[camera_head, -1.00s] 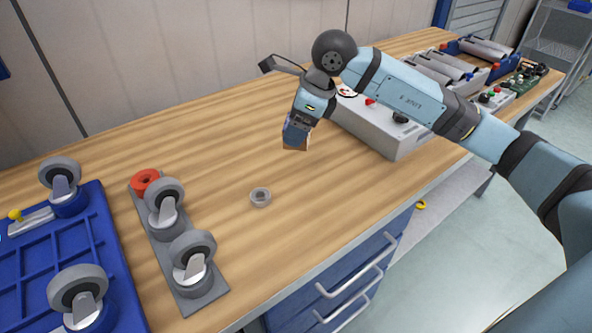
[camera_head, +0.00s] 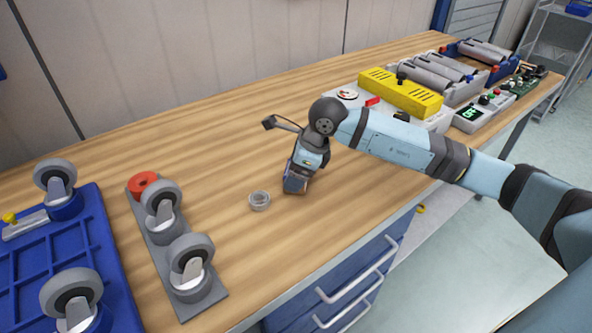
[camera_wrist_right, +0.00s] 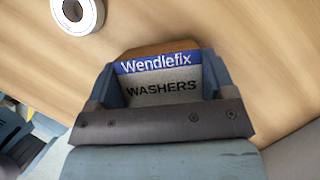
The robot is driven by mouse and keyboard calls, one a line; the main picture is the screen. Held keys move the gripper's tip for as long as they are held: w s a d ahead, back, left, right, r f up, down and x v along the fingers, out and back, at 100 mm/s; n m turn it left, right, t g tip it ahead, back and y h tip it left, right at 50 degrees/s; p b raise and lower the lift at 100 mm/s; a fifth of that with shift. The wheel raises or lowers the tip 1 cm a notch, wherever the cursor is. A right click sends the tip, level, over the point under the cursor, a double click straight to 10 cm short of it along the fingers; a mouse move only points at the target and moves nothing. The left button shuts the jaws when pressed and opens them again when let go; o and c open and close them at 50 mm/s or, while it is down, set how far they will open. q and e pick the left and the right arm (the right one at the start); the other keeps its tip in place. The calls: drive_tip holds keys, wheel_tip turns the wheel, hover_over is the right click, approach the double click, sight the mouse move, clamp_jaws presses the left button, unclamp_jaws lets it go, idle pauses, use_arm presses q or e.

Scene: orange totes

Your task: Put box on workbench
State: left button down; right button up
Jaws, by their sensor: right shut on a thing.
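The box (camera_wrist_right: 158,85) is a small carton with a blue "Wendlefix" band, the word "WASHERS" and a brown edge. It sits between both fingers of my right gripper (camera_wrist_right: 160,76) in the right wrist view. In the head view my right gripper (camera_head: 297,182) points down, low over the wooden workbench (camera_head: 240,115), right of a grey ring. The box is mostly hidden there, and I cannot tell whether it touches the workbench. My left gripper is not in view.
The grey ring (camera_head: 259,201) lies close to the gripper; it also shows in the wrist view (camera_wrist_right: 78,13). A grey plate with casters (camera_head: 181,250) and a blue tray (camera_head: 105,240) are at left. A yellow-topped device (camera_head: 402,91) stands at right. The bench's back middle is clear.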

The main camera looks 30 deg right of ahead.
drive_tip(key=o, duration=0.7)
drive_tip(key=shift+f, duration=0.15)
drive_tip(key=shift+c, duration=0.2)
drive_tip(key=o, duration=0.4)
drive_tip(key=v, duration=1.2)
drive_tip(key=shift+p, duration=0.4)
